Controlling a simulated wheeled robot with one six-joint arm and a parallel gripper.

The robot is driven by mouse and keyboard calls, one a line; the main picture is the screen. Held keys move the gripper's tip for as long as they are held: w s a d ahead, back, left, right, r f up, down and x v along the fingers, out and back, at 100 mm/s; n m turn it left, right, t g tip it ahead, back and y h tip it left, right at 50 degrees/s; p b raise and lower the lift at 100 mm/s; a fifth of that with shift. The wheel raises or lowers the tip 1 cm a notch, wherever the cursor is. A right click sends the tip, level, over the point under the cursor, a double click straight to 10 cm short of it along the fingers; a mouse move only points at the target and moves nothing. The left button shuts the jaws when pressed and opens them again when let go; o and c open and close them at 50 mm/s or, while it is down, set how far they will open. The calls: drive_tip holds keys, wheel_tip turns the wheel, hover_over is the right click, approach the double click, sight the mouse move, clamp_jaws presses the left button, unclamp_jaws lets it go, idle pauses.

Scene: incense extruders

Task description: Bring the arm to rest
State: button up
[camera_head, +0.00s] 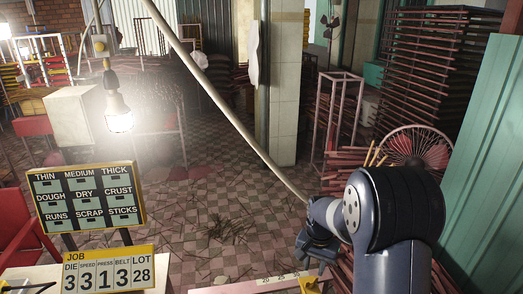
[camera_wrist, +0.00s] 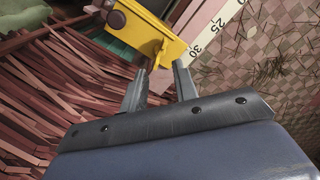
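My arm (camera_head: 390,205) shows at the lower right of the head view, bent, with its end low near the table's front right. In the wrist view my gripper (camera_wrist: 159,70) has its two fingers apart with a clear gap, and nothing shows between them. A yellow bracket (camera_wrist: 155,35) with a dark knob lies just beyond the fingertips. I cannot tell whether the fingers touch it. In the head view the fingertips are hard to make out.
A numbered white scale (camera_wrist: 208,30) runs beside the bracket. Reddish stick bundles (camera_wrist: 50,95) lie at the wrist view's left. A label board (camera_head: 88,197) and yellow job sign (camera_head: 108,270) stand at left. A pale pole (camera_head: 225,105) slants down towards my arm. A fan (camera_head: 418,148) stands behind it.

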wheel_tip(320, 180, up, 6)
drive_tip(key=s, duration=0.2)
idle(0.4)
